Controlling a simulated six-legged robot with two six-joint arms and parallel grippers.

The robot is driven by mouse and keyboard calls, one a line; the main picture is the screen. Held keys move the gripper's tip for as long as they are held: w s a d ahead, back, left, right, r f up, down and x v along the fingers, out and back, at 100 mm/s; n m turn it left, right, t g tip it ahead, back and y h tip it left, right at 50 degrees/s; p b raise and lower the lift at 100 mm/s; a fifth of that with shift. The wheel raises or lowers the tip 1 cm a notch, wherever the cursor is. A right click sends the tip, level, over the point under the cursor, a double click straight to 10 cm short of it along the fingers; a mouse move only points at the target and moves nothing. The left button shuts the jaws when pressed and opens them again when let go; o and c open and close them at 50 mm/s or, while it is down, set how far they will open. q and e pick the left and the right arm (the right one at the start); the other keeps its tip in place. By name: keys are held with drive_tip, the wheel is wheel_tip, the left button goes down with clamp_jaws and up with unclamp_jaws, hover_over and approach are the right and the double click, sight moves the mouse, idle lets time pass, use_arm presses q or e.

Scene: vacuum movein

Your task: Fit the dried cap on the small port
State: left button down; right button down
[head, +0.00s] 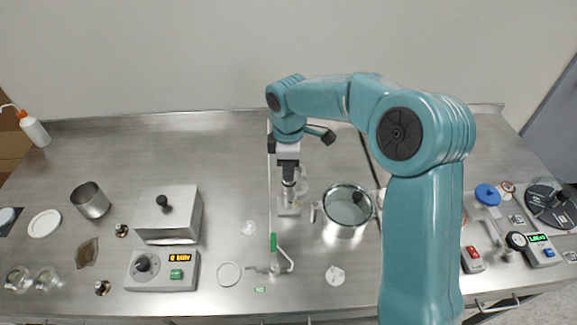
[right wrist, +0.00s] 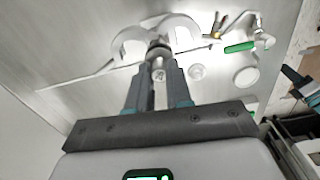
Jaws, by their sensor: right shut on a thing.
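My right gripper (head: 288,187) points down over the middle of the bench. It is shut on a small pale piece with a dark rim (right wrist: 158,52), which appears to be the cap. The fingers hide most of it. Just below stands a small clear holder (head: 289,208), and I cannot tell whether the held piece touches it. To its right is a round glass-topped metal vessel (head: 346,224) with a short side fitting (head: 315,211) on its left, perhaps the small port. My left gripper is not in view.
A green-handled valve (head: 274,243) on thin tubing is in front. A metal box with a black knob (head: 167,213) and a control unit (head: 162,270) stand left. A metal cup (head: 90,200) is farther left. Gauges and a blue-capped part (head: 487,195) lie right.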

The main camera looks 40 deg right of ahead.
drive_tip(key=shift+f+b, duration=0.45)
drive_tip(key=shift+f, duration=0.15)
idle(0.5)
drive_tip(key=c, duration=0.9)
unclamp_jaws()
drive_tip(key=shift+c, duration=0.2)
wheel_tip(320, 180, up, 16)
drive_tip(key=shift+r, duration=0.25)
